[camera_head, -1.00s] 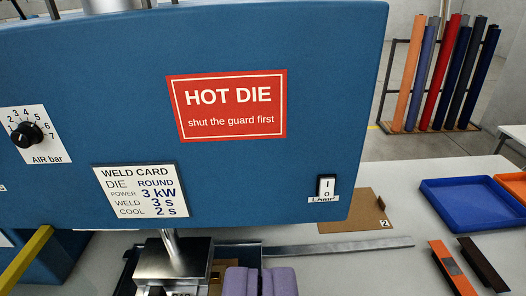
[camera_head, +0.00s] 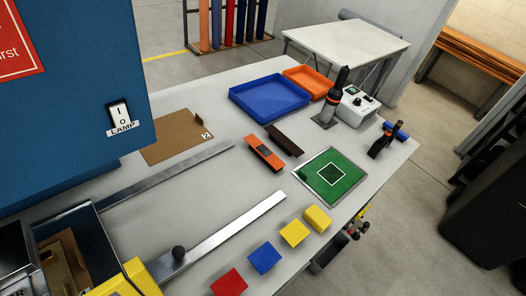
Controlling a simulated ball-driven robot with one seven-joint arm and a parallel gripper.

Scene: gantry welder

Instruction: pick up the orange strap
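The orange strap (camera_head: 257,147) lies flat on the light grey worktable, near the middle of the view. It is a short orange bar with a dark patch on its middle. A dark brown strap (camera_head: 285,140) of similar size lies close beside it on the right, apart from it. Nothing covers the orange strap. My gripper is not in view.
A blue tray (camera_head: 235,104) and an orange tray (camera_head: 324,92) stand behind the straps. A green mat (camera_head: 331,193) lies to the right. Metal rails (camera_head: 225,228), coloured blocks (camera_head: 264,258) and the blue welder (camera_head: 75,120) are nearer or left.

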